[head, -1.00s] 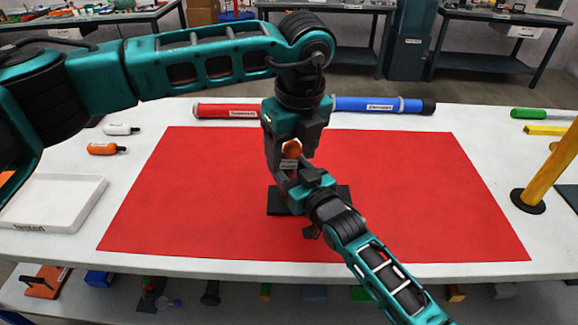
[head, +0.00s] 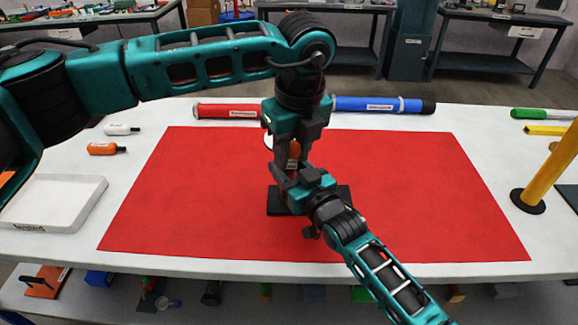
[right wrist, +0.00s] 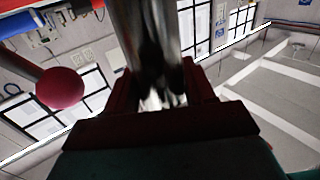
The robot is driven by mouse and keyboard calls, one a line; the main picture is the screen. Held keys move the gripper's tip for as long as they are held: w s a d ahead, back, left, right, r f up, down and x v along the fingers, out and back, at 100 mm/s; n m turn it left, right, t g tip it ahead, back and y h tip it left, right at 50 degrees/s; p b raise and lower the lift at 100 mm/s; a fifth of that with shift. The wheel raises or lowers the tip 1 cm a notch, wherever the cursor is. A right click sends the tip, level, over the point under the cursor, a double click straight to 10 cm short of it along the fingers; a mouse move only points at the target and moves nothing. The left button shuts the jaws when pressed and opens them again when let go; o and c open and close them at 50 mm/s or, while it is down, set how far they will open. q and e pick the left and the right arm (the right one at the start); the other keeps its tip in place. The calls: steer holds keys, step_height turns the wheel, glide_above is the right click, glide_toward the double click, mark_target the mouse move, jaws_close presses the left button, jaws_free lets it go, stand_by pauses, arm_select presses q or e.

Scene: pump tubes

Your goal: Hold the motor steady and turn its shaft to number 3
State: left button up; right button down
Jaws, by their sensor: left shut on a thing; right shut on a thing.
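The motor stands near the middle of the red mat (head: 400,190), mostly hidden by my two grippers. Its orange part (head: 294,150) shows between them, and a dark base (head: 278,203) lies below. A pale rounded edge (head: 267,142) shows just left of my left gripper. My left gripper (head: 286,150) points down from above and is shut at the motor's upper part. My right gripper (head: 282,175) comes from the lower right and is shut at the motor, lower down. The right wrist view shows a grey cylindrical thing (right wrist: 150,35) between its jaws. No number can be read.
Red (head: 225,111) and blue (head: 380,105) tubes lie behind the mat. A white tray (head: 60,182) and small bottles are at left. A yellow post (head: 550,170) stands at right. A red ball (right wrist: 60,88) shows in the right wrist view. The mat's sides are clear.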

arm_select(q)
steer(key=shift+f, duration=0.15)
steer(key=shift+s+a+f+m, duration=0.1)
steer(key=shift+a+m, duration=0.5)
steer(key=shift+m, duration=0.2)
steer(key=shift+a, duration=0.1)
steer(key=shift+a+m, duration=0.5)
steer(key=shift+m, duration=0.3)
steer(key=shift+f, duration=0.1)
steer(key=shift+w+a+m+h, duration=0.2)
steer(key=shift+a+m+h, duration=0.1)
steer(key=shift+a+m, duration=0.4)
steer(key=shift+d, duration=0.15)
